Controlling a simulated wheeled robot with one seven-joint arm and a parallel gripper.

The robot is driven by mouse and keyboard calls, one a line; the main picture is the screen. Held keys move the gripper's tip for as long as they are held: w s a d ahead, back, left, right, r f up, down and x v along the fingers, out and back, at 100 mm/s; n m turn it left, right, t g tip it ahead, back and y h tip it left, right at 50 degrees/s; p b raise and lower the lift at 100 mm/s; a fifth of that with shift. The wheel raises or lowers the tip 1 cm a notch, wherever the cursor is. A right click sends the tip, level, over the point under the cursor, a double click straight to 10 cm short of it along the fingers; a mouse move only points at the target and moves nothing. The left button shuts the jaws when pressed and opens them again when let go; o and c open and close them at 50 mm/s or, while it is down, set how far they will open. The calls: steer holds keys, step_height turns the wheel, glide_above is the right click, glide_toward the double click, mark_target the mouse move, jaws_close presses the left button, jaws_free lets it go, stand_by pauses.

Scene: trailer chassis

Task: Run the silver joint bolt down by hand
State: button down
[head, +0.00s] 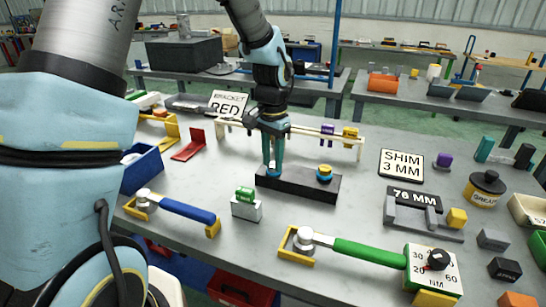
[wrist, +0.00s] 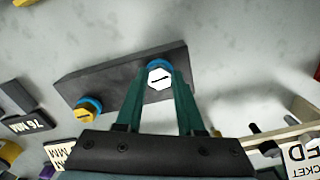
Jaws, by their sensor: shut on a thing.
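A long black block (head: 298,187) lies on the grey bench; it also shows in the wrist view (wrist: 105,82). The silver joint bolt (wrist: 159,78) has a pale slotted head with a blue ring behind it, at one end of the block. My gripper (head: 271,167) points down over the block's left end, and its teal fingers (wrist: 159,88) are shut on the silver bolt's head. In the head view the fingers mostly hide this bolt. A yellow-headed bolt (wrist: 86,112) with a blue ring stands at the other end; it also shows in the head view (head: 324,173).
A blue-handled wrench (head: 182,208) and a small block with a green piece (head: 245,204) lie to the left. A green-handled wrench (head: 355,250) lies in front. A low cream rail (head: 345,141) stands behind. Shim and 76 mm signs stand right.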

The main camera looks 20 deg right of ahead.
steer(key=m, duration=0.2)
steer(key=m+p, duration=0.1)
steer(key=shift+w+r+m, duration=0.2)
steer(key=shift+r+m, duration=0.05)
steer(key=shift+m, duration=0.15)
steer(key=m+p, duration=0.1)
steer(key=m, duration=0.2)
steer(key=shift+w+m+p, duration=0.1)
steer(key=shift+m+p, duration=0.2)
steer(key=shift+p, duration=0.1)
steer(key=m+p, duration=0.1)
steer(key=m, duration=0.2)
steer(key=shift+p, duration=0.4)
steer(key=shift+w+d+m+p, duration=0.15)
steer(key=shift+m+p, duration=0.45)
steer(key=shift+m, duration=0.8)
steer(key=shift+f+m, duration=0.1)
steer(key=shift+m, duration=0.2)
steer(key=c, duration=1)
jaws_free()
steer(key=o, duration=0.5)
steer(key=shift+f, duration=0.1)
